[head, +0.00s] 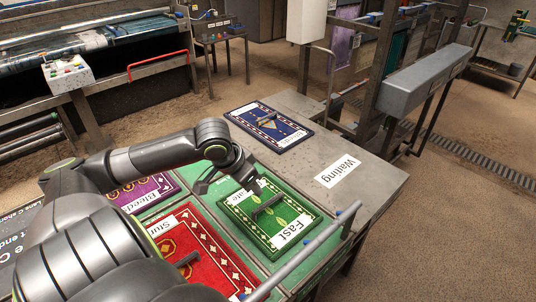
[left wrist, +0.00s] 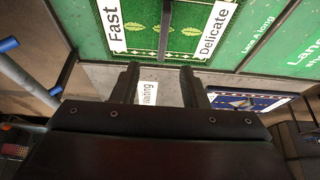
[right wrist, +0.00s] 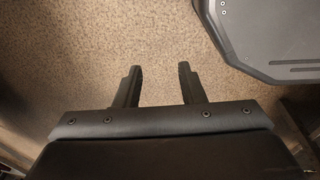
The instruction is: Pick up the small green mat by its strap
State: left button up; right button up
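The small green mat (head: 240,222) lies flat on the front part of the table, with white labels, one reading "Fast". Its dark strap (head: 268,204) stands up across the middle. In the left wrist view the mat (left wrist: 190,45) shows at the top, its strap (left wrist: 165,30) running roughly in line with the gap between my fingers. My left gripper (left wrist: 160,72) is open and empty, above the table and apart from the strap. In the head view it hangs by the mat's far left corner. My right gripper (right wrist: 158,72) is open and empty over the brown floor.
A red mat (head: 205,250) with a strap, a purple mat (head: 145,190) and a blue mat (head: 268,126) lie on the same table. Bare grey metal by the "Waiting" label (head: 338,171) is free.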

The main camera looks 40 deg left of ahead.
pick_arm(q)
notch_tip(320, 180, down, 2)
jog(key=b, duration=0.1)
send_near(268, 202)
jog(key=shift+d+f, duration=0.25)
jog(key=shift+f, duration=0.7)
jog(key=shift+x, duration=1.1)
jog(key=shift+w+f, duration=0.4)
jog(key=shift+f, duration=0.2)
jog(key=x, duration=0.5)
jog(key=shift+w+a+r, duration=0.1)
jog(key=shift+w+a, duration=0.1)
pick_arm(e)
jog(key=shift+w+a+f, duration=0.2)
jog(key=shift+w+f, duration=0.1)
jog(key=shift+f, duration=0.3)
jog(key=shift+r, duration=0.15)
pick_arm(q)
grip_shut()
pick_arm(e)
jog(key=shift+w+a, duration=0.1)
jog(key=shift+a, duration=0.1)
